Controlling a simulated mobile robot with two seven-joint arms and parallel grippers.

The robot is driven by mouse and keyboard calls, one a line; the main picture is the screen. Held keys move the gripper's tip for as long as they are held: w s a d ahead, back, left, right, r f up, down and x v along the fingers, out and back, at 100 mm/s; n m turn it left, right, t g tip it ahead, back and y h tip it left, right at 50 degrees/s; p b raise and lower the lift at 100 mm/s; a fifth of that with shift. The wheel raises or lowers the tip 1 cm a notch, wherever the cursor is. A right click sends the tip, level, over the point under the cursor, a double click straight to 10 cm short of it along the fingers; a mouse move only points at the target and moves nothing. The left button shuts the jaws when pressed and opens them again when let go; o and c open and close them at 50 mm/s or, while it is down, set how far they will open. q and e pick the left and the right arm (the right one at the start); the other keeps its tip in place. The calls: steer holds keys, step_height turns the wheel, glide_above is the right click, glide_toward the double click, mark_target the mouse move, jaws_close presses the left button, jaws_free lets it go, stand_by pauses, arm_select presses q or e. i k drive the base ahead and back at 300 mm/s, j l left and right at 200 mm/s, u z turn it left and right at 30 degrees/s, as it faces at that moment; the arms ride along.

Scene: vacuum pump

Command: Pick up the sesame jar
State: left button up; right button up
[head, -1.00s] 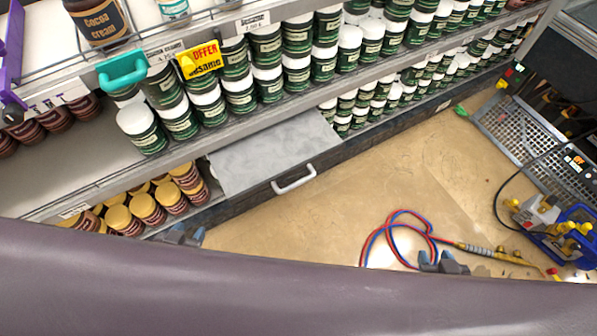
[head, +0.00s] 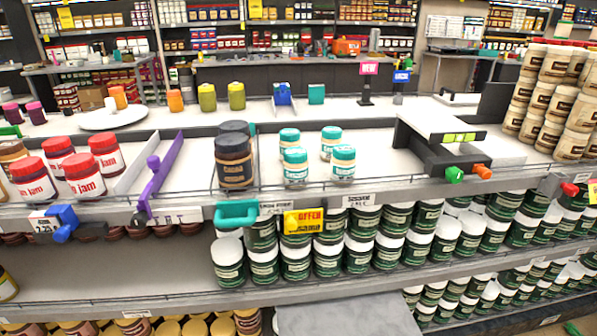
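In the head view, several small jars with teal lids and pale labels (head: 343,163) stand on the top shelf, just right of the dark cocoa cream jars. A shelf tag reading "sesame" (head: 359,199) is on the shelf edge below and right of them. A yellow "offer sesame" sign (head: 304,222) hangs under that edge, in front of green jars with white lids (head: 296,262). The jar labels are too small to read, so I cannot tell for certain which kind is sesame. Neither of my grippers shows in this view.
Cocoa cream jars (head: 234,160) and a purple divider (head: 160,186) stand left of the teal-lidded jars. Red-lidded jam jars (head: 84,175) are farther left. A dark stand with green and orange knobs (head: 437,150) is at right. A grey panel (head: 345,318) juts out below.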

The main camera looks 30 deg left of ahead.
mark_target(296, 165)
steer(key=j+u, duration=0.2)
steer(key=j, duration=0.2)
steer(key=i+j+u, duration=0.15)
steer(key=j, duration=0.25)
steer(key=i+j+u, duration=0.2)
steer(key=j, duration=0.2)
steer(key=j+u, duration=0.2)
steer(key=j, duration=0.2)
